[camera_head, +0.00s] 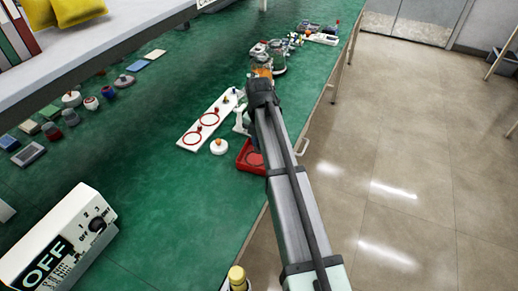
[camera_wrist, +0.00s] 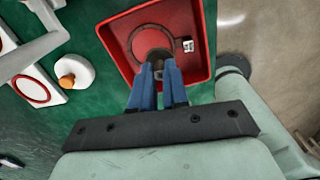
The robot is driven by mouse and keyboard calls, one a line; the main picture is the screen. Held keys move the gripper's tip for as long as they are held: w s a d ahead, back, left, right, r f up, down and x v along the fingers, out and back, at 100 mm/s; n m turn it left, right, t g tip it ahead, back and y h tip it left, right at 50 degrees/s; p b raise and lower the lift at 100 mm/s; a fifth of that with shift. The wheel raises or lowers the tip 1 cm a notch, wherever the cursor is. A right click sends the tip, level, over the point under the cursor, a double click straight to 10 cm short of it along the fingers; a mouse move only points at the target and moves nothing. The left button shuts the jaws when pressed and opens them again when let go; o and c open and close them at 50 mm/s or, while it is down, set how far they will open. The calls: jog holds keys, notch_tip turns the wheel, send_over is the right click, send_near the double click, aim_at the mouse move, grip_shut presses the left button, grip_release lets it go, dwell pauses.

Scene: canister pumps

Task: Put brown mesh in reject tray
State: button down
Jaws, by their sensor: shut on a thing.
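The red reject tray (camera_head: 243,164) sits near the front edge of the green bench, partly behind my arm in the head view. In the wrist view the tray (camera_wrist: 203,22) lies under my fingertips, with a dark ring outline and a small white label on its floor. My gripper (camera_wrist: 158,68) has its blue fingers shut on a small dark, round piece, which seems to be the brown mesh (camera_wrist: 157,55). It is over the tray; whether it touches the floor I cannot tell. In the head view my fingers are hidden behind the arm.
A white board (camera_head: 197,136) with red rings lies left of the tray. A white round piece with an orange knob (camera_head: 218,147) stands between them. Glass jars (camera_head: 277,62) stand farther back. A white OFF switch box (camera_head: 62,240) is at front left.

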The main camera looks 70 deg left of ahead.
jog(key=shift+f, duration=1.95)
jog(key=shift+f, duration=0.3)
jog(key=c, duration=1.1)
grip_release()
notch_tip(320, 180, up, 13)
jog(key=shift+f, duration=0.2)
